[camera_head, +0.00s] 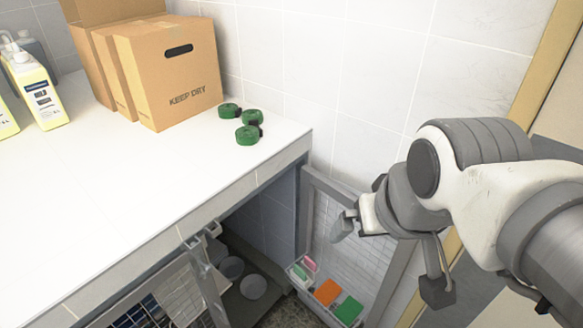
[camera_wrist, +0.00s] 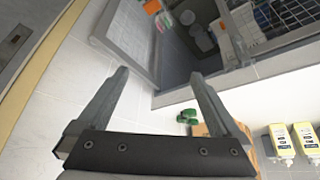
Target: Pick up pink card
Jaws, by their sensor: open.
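A small pink item (camera_head: 310,264), which looks like the pink card, stands in a narrow pale holder (camera_head: 294,277) low on the inner side of an open door. A green item (camera_head: 300,272) is close beside it. An orange card (camera_head: 327,292) and a larger green card (camera_head: 348,309) are to its right in the same row. My gripper (camera_head: 345,226) is above the row, apart from it. In the wrist view my gripper (camera_wrist: 158,78) is open with nothing between its fingers.
The open door's frame (camera_head: 306,215) stands beside the cabinet. The white counter (camera_head: 150,190) bears cardboard boxes (camera_head: 175,80), green rolls (camera_head: 248,134) and yellow bottles (camera_head: 35,90). Grey bowls (camera_head: 253,286) are inside the cabinet. A tiled wall (camera_head: 380,80) is behind.

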